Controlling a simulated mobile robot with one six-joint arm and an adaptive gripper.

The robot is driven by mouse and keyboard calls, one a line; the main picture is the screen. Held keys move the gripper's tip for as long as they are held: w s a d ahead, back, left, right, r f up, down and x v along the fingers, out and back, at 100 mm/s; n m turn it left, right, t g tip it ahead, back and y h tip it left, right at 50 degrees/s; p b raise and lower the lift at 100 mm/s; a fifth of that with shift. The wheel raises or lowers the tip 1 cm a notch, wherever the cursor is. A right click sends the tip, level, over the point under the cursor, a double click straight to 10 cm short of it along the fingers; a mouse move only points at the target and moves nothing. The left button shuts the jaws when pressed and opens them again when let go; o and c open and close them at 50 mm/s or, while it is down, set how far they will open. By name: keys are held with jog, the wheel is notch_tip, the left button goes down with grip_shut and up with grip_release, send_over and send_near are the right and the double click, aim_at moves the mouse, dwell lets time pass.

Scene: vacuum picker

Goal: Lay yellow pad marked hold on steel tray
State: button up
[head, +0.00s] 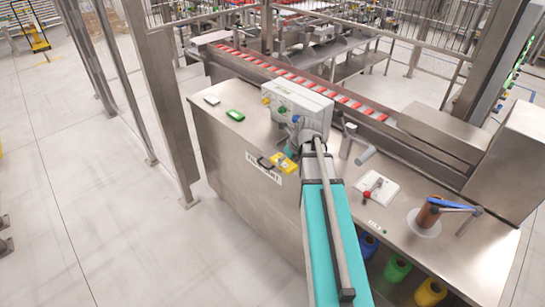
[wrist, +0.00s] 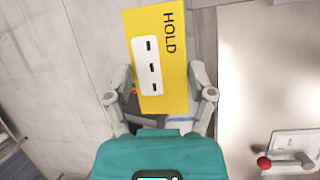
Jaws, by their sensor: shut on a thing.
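The yellow pad marked HOLD (wrist: 177,75) is held between the two fingers of my gripper (wrist: 158,82) in the wrist view. It has a white panel with dark slots, and its lettering runs along the right side. In the head view the pad (head: 285,163) shows at my gripper (head: 277,161), by the front edge of the steel bench (head: 233,150). I cannot make out a clear steel tray; a small pale grey flat piece (head: 212,100) lies at the bench's far left end, but I cannot tell what it is.
A green item (head: 235,115) lies near the grey piece. A white box (head: 298,100) stands behind my gripper. A conveyor with red packs (head: 300,80) runs along the back. A plate with a red-knobbed lever (head: 378,190) and a brown roll (head: 428,215) are at right.

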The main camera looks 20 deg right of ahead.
aim_at(287, 161)
dwell(0.4)
jog(key=r+p, duration=0.1)
jog(key=d+r+p, duration=0.1)
jog(key=r+p, duration=0.1)
jog(key=shift+w+r, duration=0.15)
jog(key=shift+r, duration=0.1)
jog(key=shift+f, duration=0.1)
jog(key=w+d+f+b, duration=0.1)
jog(key=w+f+b, duration=0.2)
jog(key=w, duration=0.1)
jog(key=w+f+b, duration=0.2)
jog(key=w+f, duration=0.1)
jog(key=w, duration=0.1)
jog(key=w+d+f+b, duration=0.1)
jog(key=w+f+b, duration=0.2)
jog(key=w, duration=0.2)
jog(key=shift+d+b, duration=0.3)
jog(key=shift+b, duration=0.05)
jog(key=shift+s, duration=0.1)
